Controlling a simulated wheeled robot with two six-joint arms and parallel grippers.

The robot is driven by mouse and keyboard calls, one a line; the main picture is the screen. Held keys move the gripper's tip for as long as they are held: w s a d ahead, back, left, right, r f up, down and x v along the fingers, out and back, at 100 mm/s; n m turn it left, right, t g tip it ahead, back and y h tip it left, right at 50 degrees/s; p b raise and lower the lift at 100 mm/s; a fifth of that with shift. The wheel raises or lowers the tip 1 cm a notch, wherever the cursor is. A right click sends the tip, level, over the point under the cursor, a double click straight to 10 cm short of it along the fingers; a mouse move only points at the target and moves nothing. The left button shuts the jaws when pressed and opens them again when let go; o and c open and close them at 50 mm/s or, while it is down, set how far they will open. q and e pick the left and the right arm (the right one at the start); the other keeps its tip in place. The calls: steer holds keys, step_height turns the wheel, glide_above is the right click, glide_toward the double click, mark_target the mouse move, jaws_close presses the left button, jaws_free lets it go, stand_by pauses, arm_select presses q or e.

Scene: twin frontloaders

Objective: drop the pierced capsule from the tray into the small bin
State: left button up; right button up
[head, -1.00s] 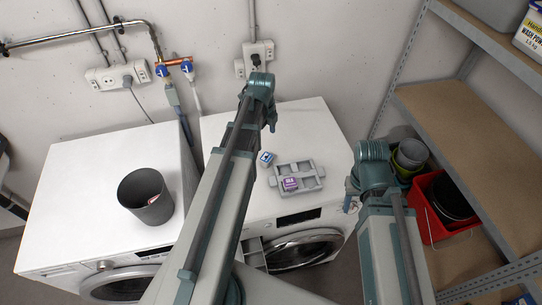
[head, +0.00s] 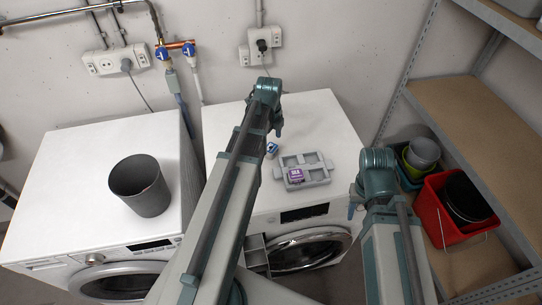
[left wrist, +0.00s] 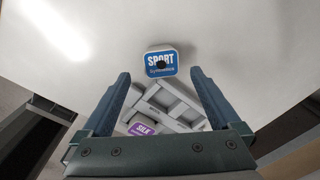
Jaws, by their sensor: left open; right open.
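A blue-and-white capsule marked SPORT (head: 272,148) lies on the right washing machine, just outside the tray's back left corner. In the left wrist view, this SPORT capsule (left wrist: 161,61) has a dark round spot, like a hole, in its face. The grey tray (head: 317,174) has several compartments. A purple capsule marked SILK (head: 295,174) sits in its front left part. My left gripper (head: 277,131) is open and empty above the machine near the SPORT capsule, which shows beyond its fingertips. My right gripper (head: 353,207) is open, right of the tray. The small grey bin (head: 140,190) stands on the left machine.
The wall behind carries pipes, valves and sockets (head: 108,62). A shelf rack (head: 470,110) stands at the right, with a red bucket (head: 435,215) and other tubs below. A narrow gap separates the two machines. Much of the left machine's top is clear.

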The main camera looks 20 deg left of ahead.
mark_target(273, 148)
arm_select(q)
steer(key=f+b, duration=0.5)
steer(key=shift+w+d+f, duration=0.15)
steer(key=shift+w, duration=0.1)
jaws_close()
stand_by(0.5)
steer(key=shift+r, duration=0.2)
